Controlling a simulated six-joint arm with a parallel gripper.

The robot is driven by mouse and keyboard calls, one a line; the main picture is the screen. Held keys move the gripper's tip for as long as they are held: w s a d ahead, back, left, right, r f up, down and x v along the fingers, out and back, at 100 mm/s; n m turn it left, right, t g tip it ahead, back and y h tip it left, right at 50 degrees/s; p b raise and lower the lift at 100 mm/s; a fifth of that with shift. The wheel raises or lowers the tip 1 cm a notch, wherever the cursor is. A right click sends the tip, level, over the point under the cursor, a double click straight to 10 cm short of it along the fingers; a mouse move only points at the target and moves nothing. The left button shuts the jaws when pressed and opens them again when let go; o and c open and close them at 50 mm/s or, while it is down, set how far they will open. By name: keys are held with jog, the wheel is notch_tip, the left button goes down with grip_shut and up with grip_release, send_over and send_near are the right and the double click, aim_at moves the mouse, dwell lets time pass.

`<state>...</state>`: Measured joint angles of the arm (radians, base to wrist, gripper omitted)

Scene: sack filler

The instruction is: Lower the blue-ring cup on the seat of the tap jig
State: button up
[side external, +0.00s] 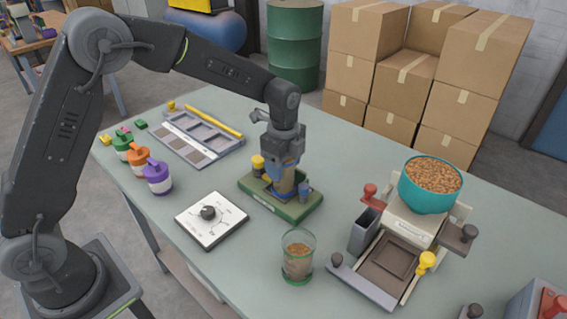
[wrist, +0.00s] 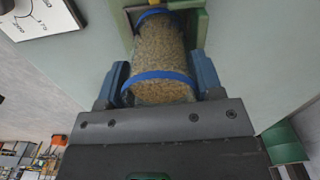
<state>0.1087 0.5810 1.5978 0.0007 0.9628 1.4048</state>
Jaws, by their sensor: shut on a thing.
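The blue-ring cup (wrist: 160,55) is clear and filled with brown grain, with one blue ring near my jaws and another at its far end. My gripper (wrist: 160,78) is shut on it, one blue jaw on each side. In the side view my gripper (side external: 287,165) points down over the green tap jig (side external: 290,212), and the cup (side external: 285,184) is upright and partly hidden by the jaws. The jig (wrist: 201,22) borders the cup's far end in the wrist view. I cannot tell whether the cup's base touches the seat.
A green-ring cup of grain (side external: 298,257) stands in front. A white dial plate (side external: 211,220) lies left of the jig. The filler with a teal bowl (side external: 430,190) stands right. A grey tray (side external: 196,138) and several coloured pots (side external: 158,178) are left.

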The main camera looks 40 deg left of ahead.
jog(key=o, duration=1.2)
notch_tip(320, 180, up, 8)
jog(key=shift+r, duration=0.1)
dwell(0.6)
